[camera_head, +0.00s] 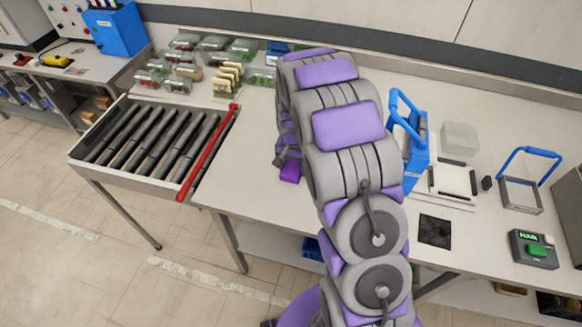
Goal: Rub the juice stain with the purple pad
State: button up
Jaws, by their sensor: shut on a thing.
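My grey and purple arm reaches over the middle of the light worktop (255,190). My gripper (287,158) shows only partly, low over the worktop at the left side of the arm. It is shut on the purple pad (290,172), a small bright purple block at its lower end. I cannot tell whether the pad touches the worktop. I can make out no juice stain; the arm hides part of the worktop.
A roller conveyor (77,152) with a red bar (208,152) adjoins the worktop at the left. Several clear food packs (177,84) stand behind. Right of the arm are a blue-handled carrier (417,150), a clear box (460,138), a dark square (435,231) and a green-button box (534,250).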

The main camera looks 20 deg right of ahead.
jog(key=r, duration=0.1)
jog(key=r+p, duration=0.1)
jog(key=r, duration=0.1)
jog(key=shift+s+d+r, duration=0.1)
jog(key=shift+d, duration=0.3)
jog(key=shift+a+r+p, duration=0.2)
jog(key=shift+a+r, duration=0.05)
jog(key=shift+r, duration=0.4)
jog(key=shift+a+r+p, duration=0.2)
jog(key=shift+r, duration=0.4)
jog(key=shift+d, duration=0.1)
jog(key=shift+d+f, duration=0.1)
jog(key=shift+d, duration=0.15)
